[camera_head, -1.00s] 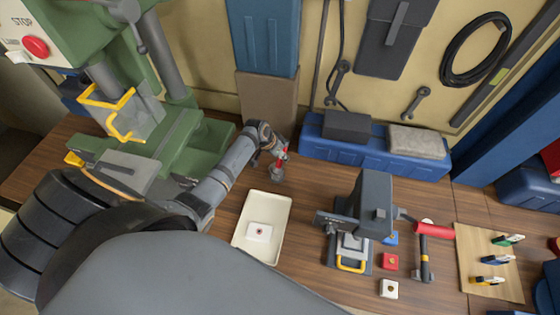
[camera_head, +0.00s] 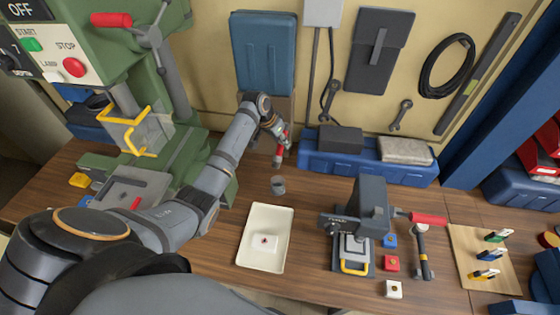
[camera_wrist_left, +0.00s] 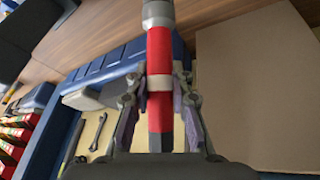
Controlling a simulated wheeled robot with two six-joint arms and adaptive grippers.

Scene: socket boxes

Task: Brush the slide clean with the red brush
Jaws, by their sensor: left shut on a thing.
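The red brush (camera_head: 285,136) is held in my left gripper (camera_head: 284,143), tilted slightly with its dark end down. In the left wrist view its red handle (camera_wrist_left: 159,58), with a pale band, runs between the shut fingers (camera_wrist_left: 158,98). A small grey cup (camera_head: 278,186) stands on the bench just below the brush; the brush end shows above its rim. A grey bench press (camera_head: 371,205) stands right of centre, with a plate and yellow handle (camera_head: 354,268) at its foot. I cannot tell for sure which part is the slide. My right gripper is not in view.
A cream tray (camera_head: 247,252) holds a white block. A board (camera_head: 462,262) holds several clips. The green drill press (camera_head: 170,110) stands left; a blue box (camera_head: 395,172) stands behind.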

